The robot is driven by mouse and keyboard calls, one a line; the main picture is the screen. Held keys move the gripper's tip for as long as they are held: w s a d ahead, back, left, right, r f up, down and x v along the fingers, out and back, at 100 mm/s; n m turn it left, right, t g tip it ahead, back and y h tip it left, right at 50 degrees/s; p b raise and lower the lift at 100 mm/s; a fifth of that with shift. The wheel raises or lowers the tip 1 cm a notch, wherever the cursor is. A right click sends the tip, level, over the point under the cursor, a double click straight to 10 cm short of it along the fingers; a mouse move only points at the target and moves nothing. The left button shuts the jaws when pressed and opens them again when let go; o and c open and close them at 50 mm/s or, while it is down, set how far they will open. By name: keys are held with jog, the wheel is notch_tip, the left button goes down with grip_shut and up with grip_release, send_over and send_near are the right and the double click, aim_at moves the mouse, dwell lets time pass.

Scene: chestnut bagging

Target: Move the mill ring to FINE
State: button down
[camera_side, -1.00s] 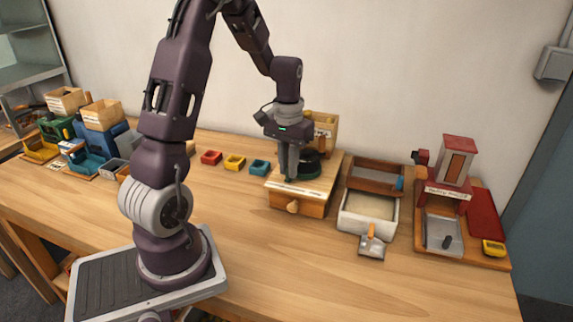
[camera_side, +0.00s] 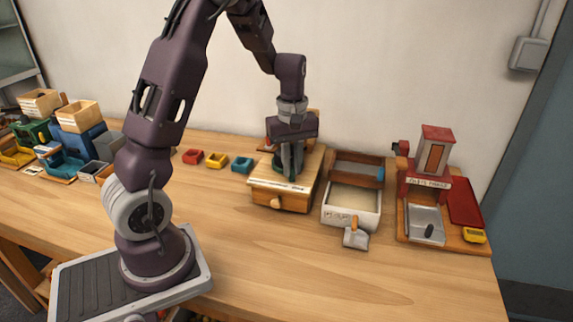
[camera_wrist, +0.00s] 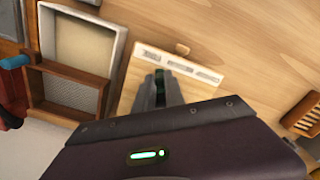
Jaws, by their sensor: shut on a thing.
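The mill (camera_side: 283,199) is a wooden box with a small drawer knob, standing mid-table in the side view. A pale scale strip with dark marks lies along its front top edge; the mill top also shows in the wrist view (camera_wrist: 208,62). My gripper (camera_side: 291,178) points down onto the mill top, shut on a dark green part of the mill ring (camera_side: 280,169). In the wrist view the fingertips (camera_wrist: 159,76) are close beside the scale strip. The ring is mostly hidden by my fingers and wrist, and the scale lettering is too small to read.
Right of the mill stand a white sand-coloured tray (camera_side: 326,213) with a scoop (camera_side: 356,238) before it, and a red-towered station (camera_side: 434,160). Small red, yellow and teal bins (camera_side: 242,164) sit to the left.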

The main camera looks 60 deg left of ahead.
jog(key=shift+w+d+n, duration=0.1)
jog(key=shift+w+n, duration=0.25)
jog(key=shift+n, duration=0.15)
jog(key=c, duration=1.4)
grip_release()
notch_tip(320, 180, up, 7)
jog(key=shift+r, duration=0.1)
